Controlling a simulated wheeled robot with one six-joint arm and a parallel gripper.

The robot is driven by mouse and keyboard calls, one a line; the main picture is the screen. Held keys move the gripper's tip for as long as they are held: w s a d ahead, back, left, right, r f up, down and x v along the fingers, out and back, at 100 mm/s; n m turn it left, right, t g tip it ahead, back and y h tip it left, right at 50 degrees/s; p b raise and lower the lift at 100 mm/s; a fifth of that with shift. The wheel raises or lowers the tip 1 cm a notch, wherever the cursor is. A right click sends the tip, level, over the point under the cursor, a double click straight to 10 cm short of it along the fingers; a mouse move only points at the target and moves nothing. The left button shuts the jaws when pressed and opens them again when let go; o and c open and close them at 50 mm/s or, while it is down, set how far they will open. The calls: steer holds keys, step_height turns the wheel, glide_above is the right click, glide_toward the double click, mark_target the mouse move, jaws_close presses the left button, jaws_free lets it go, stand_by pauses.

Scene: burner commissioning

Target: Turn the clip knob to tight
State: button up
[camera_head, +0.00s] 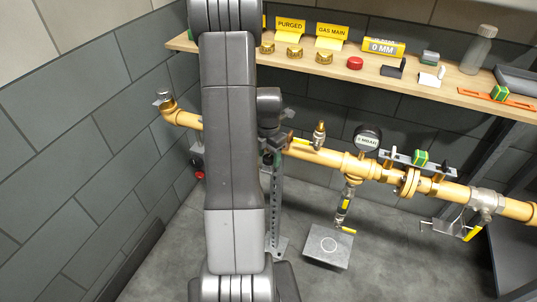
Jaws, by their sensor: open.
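A yellow gas pipe (328,159) runs across the view, carried near the arm by a perforated grey support post (275,205). A small dark knob-like part (267,158) shows at the top of this post, just below the pipe; I cannot tell for sure that it is the clip knob or how far it is turned. My gripper (284,142) is open, small and dark, beside the pipe at the post's top. Its fingertips are hard to make out, and I cannot tell if they touch anything. My arm hides part of the pipe left of the post.
A wooden shelf (310,63) above holds yellow signs, brass caps, a red cap and a bottle (478,50). A pressure gauge (367,139), a flange (409,182) and a valve (485,203) sit along the pipe. A grey plate (328,247) lies below. Tiled wall stands left.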

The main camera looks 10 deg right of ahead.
steer(key=c, duration=1)
